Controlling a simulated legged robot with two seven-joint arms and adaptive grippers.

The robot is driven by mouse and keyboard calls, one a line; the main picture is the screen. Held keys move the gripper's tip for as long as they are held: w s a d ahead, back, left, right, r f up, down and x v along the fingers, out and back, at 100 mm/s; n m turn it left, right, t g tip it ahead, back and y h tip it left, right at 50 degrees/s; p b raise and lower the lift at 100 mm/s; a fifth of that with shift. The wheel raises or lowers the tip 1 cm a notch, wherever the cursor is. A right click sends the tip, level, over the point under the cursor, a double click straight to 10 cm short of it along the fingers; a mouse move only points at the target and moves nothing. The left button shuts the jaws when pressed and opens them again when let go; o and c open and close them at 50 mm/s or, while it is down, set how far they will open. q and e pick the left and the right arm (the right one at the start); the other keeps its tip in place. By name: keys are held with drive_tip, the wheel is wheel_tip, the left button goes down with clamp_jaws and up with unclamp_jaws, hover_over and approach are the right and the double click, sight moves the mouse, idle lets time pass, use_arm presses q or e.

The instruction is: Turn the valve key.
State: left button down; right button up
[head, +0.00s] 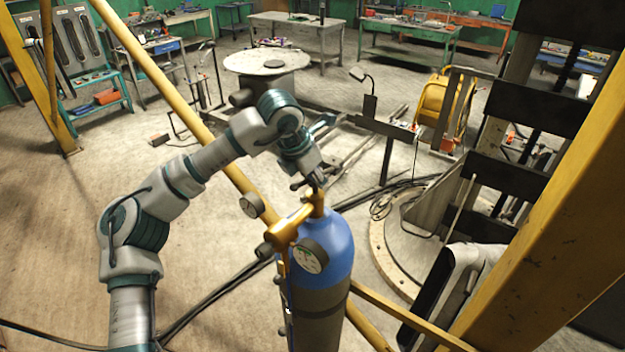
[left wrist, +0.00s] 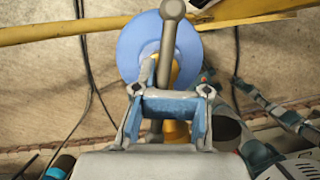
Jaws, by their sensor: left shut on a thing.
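A gas cylinder (head: 337,245) with a blue shoulder and grey body stands upright at the lower centre of the head view. A brass valve (head: 286,228) with round gauges sits on its top. My left gripper (head: 316,182) reaches the valve's top from above and is shut on the valve key. In the left wrist view the key (left wrist: 168,45) is a grey bar with a round end, lying across the blue shoulder (left wrist: 140,45) and running down between the fingers of my left gripper (left wrist: 170,92). The fingers hide its grasped part.
Yellow posts and rails (head: 180,85) frame the cylinder, with a thick yellow beam (head: 555,190) at right. Dark hoses (head: 215,297) cross the floor. A round table (head: 262,62) and workbenches (head: 410,38) stand farther back. Open floor lies left of the cylinder.

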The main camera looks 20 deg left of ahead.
use_arm(q)
drive_tip(key=shift+d+f, duration=0.15)
drive_tip(key=shift+f, duration=0.4)
idle(0.4)
drive_tip(key=c, duration=1.2)
unclamp_jaws()
drive_tip(key=shift+o, duration=0.2)
drive_tip(key=shift+d, duration=0.1)
drive_tip(key=shift+d+v, duration=0.25)
drive_tip(key=shift+v, duration=1)
drive_tip(key=d+v, duration=0.1)
drive_tip(key=v, duration=0.8)
drive_tip(key=d+v, duration=0.2)
drive_tip(key=v, duration=0.6)
drive_tip(key=shift+s+d+r, duration=0.45)
drive_tip(key=shift+d+r, duration=0.2)
drive_tip(key=v, duration=1.2)
